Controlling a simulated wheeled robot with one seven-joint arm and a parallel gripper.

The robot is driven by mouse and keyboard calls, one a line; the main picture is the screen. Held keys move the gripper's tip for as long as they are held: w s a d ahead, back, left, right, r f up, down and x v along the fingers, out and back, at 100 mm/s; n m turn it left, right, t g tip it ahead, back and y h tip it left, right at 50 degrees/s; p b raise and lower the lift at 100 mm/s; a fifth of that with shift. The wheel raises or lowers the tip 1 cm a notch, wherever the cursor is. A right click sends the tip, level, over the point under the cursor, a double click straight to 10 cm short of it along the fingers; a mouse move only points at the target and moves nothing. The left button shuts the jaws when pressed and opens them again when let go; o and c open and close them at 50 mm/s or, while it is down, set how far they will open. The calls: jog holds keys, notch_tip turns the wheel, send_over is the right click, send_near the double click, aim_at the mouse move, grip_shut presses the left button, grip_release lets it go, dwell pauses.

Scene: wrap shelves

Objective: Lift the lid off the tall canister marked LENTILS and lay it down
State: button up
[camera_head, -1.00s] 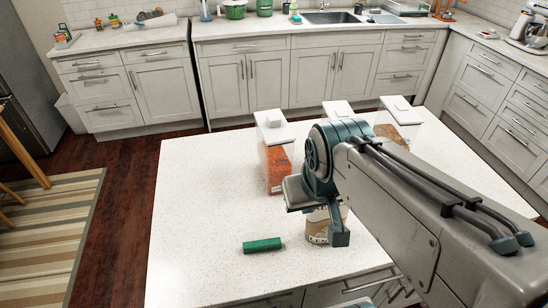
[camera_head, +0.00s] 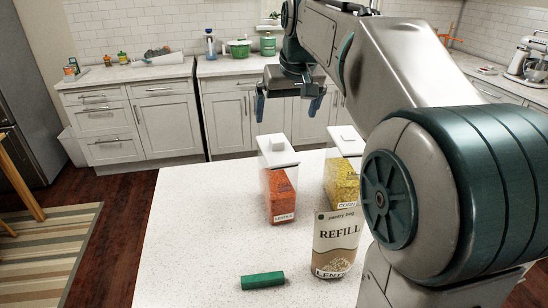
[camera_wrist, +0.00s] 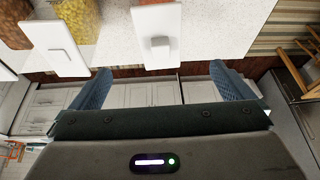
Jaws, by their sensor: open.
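The tall clear canister (camera_head: 281,192) with orange contents stands upright on the white island counter; its small front label appears to read LENTILS. Its flat white lid with a raised square knob (camera_head: 277,150) is on top. The lid also shows in the wrist view (camera_wrist: 143,44), between and beyond my fingers. My gripper (camera_head: 287,106) is open and empty, fingers pointing down, above the lid in the head view and apart from it. In the wrist view my gripper (camera_wrist: 160,74) has both blue fingers spread wide.
A corn canister (camera_head: 342,184) with a white lid stands to the right. The counter (camera_head: 195,220) is clear on the left. My arm hides the right side.

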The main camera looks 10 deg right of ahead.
aim_at(277, 140)
jog(key=x, duration=0.3)
jog(key=w+x, duration=0.1)
jog(key=x, duration=0.1)
jog(key=w+x, duration=0.1)
jog(key=x, duration=0.2)
jog(key=shift+a+r, duration=0.1)
jog(key=shift+a, duration=0.05)
jog(key=shift+w+p+x, duration=0.2)
jog(key=shift+p+x, duration=0.1)
jog(key=shift+x, duration=2.35)
jog(key=shift+r, duration=0.1)
jog(key=c, duration=1.1)
